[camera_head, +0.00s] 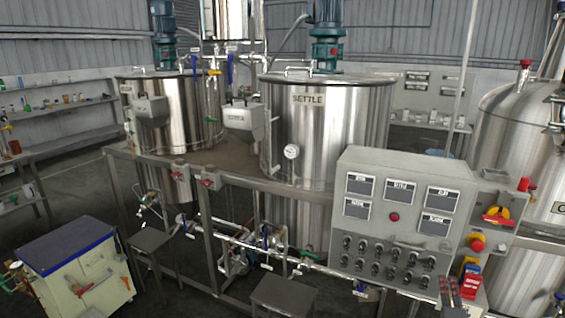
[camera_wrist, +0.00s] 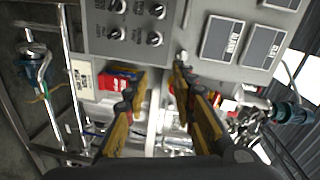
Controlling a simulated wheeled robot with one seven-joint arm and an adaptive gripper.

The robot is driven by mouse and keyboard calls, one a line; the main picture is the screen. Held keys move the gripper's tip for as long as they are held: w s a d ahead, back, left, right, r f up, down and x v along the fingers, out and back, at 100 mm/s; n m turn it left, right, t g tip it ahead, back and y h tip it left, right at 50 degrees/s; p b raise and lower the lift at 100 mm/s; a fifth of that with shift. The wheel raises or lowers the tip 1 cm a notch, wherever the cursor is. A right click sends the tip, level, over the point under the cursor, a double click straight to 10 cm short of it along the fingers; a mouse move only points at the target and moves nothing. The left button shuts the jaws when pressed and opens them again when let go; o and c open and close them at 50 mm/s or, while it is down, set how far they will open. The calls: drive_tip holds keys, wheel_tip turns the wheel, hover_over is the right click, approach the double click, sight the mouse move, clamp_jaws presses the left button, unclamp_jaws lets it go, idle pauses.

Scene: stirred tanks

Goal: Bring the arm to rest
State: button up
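My gripper (camera_wrist: 160,78) shows in the wrist view with its two yellow and dark fingers apart. Nothing is between the fingertips. The grey control panel (camera_head: 350,236) is in front of it; the panel (camera_wrist: 185,42) fills the upper part of the wrist view, with knobs at left and display plates at right. I cannot tell whether the fingertips touch the panel. In the head view I cannot clearly make out my gripper.
Two steel tanks, the left (camera_head: 178,105) and the middle (camera_head: 325,125), stand behind a metal frame with pipes. Another tank (camera_head: 510,140) is at right. A cream cabinet (camera_head: 75,280) and a stool (camera_head: 285,293) stand in front. A red box (camera_head: 470,284) is beside the panel.

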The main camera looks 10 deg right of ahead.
drive_tip(key=s+a+f+n+g+y, duration=0.25)
drive_tip(key=s+f+n+g, duration=0.2)
drive_tip(key=f, duration=0.55)
drive_tip(key=s+a+n+g+y, duration=0.3)
drive_tip(key=s+a+n, duration=0.2)
drive_tip(key=a+n, duration=0.2)
drive_tip(key=s+a+r+n+y+p, duration=0.1)
drive_tip(key=s+a+r+n, duration=0.2)
drive_tip(key=a+r, duration=0.3)
drive_tip(key=s+a+r+n+y+p, duration=0.1)
drive_tip(key=s+a+r+n, duration=0.3)
drive_tip(key=a+r, duration=0.2)
drive_tip(key=s+a+r+n+g+y+p, duration=0.1)
drive_tip(key=s+a+r+n+p, duration=0.1)
drive_tip(key=a+r, duration=0.5)
drive_tip(key=shift+s+a+n, duration=0.9)
drive_tip(key=shift+a+n, duration=0.05)
drive_tip(key=shift+a, duration=0.15)
drive_tip(key=shift+r+y, duration=0.1)
drive_tip(key=shift+y, duration=0.15)
